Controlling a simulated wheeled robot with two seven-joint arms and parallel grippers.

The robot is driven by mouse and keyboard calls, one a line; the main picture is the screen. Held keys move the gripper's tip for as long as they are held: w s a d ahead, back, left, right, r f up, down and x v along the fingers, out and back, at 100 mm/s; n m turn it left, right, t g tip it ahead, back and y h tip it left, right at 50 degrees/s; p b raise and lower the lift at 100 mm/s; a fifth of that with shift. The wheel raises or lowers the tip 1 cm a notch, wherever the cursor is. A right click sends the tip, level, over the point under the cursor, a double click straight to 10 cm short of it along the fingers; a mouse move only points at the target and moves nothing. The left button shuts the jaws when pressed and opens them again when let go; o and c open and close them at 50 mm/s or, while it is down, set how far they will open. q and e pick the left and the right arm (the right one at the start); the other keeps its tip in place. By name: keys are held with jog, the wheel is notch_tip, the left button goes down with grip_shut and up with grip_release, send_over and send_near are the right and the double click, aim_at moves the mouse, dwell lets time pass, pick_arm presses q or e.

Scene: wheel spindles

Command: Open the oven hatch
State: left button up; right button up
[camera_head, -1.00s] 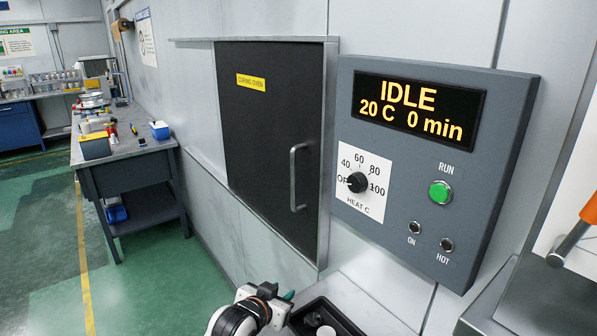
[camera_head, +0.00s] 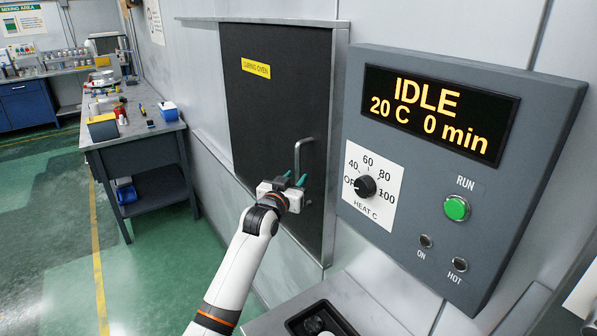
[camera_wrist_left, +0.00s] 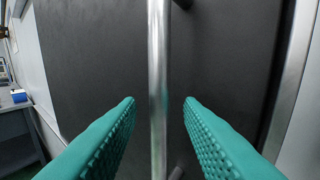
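The oven hatch (camera_head: 270,110) is a dark panel with a yellow "CURING OVEN" label, shut in its metal frame. Its vertical silver handle (camera_head: 298,155) is on the right side of the panel; its lower part is partly hidden by my gripper. My left gripper (camera_head: 294,179) is at the handle, fingers pointing at the hatch. In the left wrist view the handle bar (camera_wrist_left: 158,85) runs upright between the two green fingers (camera_wrist_left: 160,115), with a gap on each side. The left gripper is open. My right gripper is not in view.
A grey control panel (camera_head: 470,95) reading IDLE, 20 C, 0 min sticks out right of the hatch, with a heat dial (camera_head: 365,186) and green RUN button (camera_head: 457,208). A dark tray (camera_head: 322,318) sits below. A workbench (camera_head: 135,140) stands at left.

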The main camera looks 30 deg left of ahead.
pick_arm(q)
jog(key=shift+w+a+r, duration=0.1)
jog(key=shift+w, duration=0.45)
jog(key=shift+w+a+r, duration=0.1)
jog(key=shift+w, duration=0.4)
jog(key=shift+w+a+f, duration=0.1)
jog(key=shift+w+f, duration=0.05)
jog(key=shift+w, duration=0.15)
jog(key=shift+s, duration=0.1)
grip_shut()
